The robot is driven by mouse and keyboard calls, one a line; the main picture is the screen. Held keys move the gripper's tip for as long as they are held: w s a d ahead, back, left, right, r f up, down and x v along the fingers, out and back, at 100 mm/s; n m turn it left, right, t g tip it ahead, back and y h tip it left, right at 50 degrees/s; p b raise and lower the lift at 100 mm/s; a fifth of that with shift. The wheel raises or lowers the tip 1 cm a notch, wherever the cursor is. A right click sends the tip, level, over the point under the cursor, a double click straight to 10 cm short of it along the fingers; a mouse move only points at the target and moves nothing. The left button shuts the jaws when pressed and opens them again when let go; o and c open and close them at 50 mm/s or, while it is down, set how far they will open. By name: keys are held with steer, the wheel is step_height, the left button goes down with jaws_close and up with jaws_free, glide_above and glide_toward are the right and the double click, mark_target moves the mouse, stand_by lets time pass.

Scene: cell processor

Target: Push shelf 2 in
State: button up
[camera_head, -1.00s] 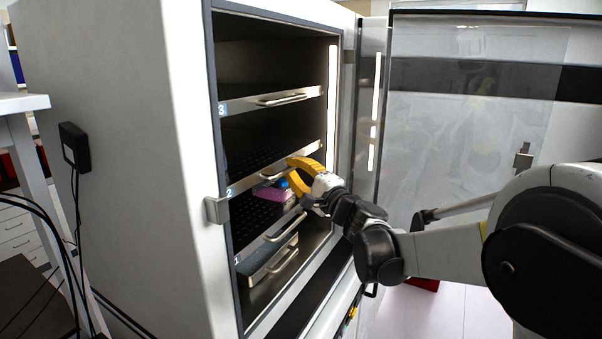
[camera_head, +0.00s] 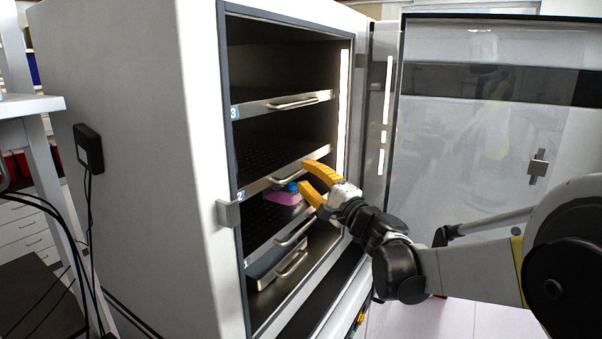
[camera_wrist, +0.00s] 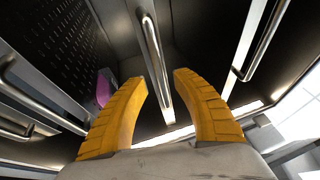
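Shelf 2 (camera_head: 260,186) is the middle metal shelf in the open cabinet, with a "2" at its left end. Its front looks roughly in line with the other shelf fronts. Its handle (camera_head: 284,179) is a short horizontal bar. My gripper (camera_head: 303,175) is open and empty, with its two yellow fingers in front of the right part of shelf 2. In the wrist view, a bar handle (camera_wrist: 153,55), apparently shelf 2's, shows between the spread fingers (camera_wrist: 161,77). It is not gripped; whether a finger touches it I cannot tell.
Shelf 3 (camera_head: 250,107) is above; shelf 1 (camera_head: 262,250) is below. A pink item with a blue top (camera_head: 283,197) is below shelf 2, partly hidden. The glass door (camera_head: 480,140) stands open at right. A door latch (camera_head: 229,213) sticks out at the left frame.

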steer(key=v, duration=0.9)
steer(key=shift+s, duration=0.2)
steer(key=s+a+f+n+g+h+b, duration=0.1)
steer(key=s+a+f+n+g+b, duration=0.15)
steer(key=s+f+b, duration=0.4)
steer(key=s+a+f+n+g+h+b, duration=0.1)
steer(key=s+f+n+g+b, duration=0.2)
steer(key=f, duration=0.7)
steer(key=s+a+f+n+g+h+b, duration=0.1)
steer(key=s+f+n+g+b, duration=0.15)
steer(key=s+f+b, duration=0.5)
steer(key=s+d+f+n+h+b, duration=0.1)
steer(key=s+d+f+h+b, duration=0.1)
steer(key=f, duration=0.4)
steer(key=s+d+f+n+g+h+b, duration=0.1)
steer(key=s+d+f+n+h+b, duration=0.1)
steer(key=s+d+f, duration=0.3)
steer(key=s+d+f+n+g+h+b, duration=0.1)
steer(key=s+d+f+h+b, duration=0.2)
steer(key=f, duration=0.5)
steer(key=shift+s+d+f+n+b, duration=0.35)
steer(key=shift+s+d+b, duration=0.35)
steer(key=shift+s, duration=0.25)
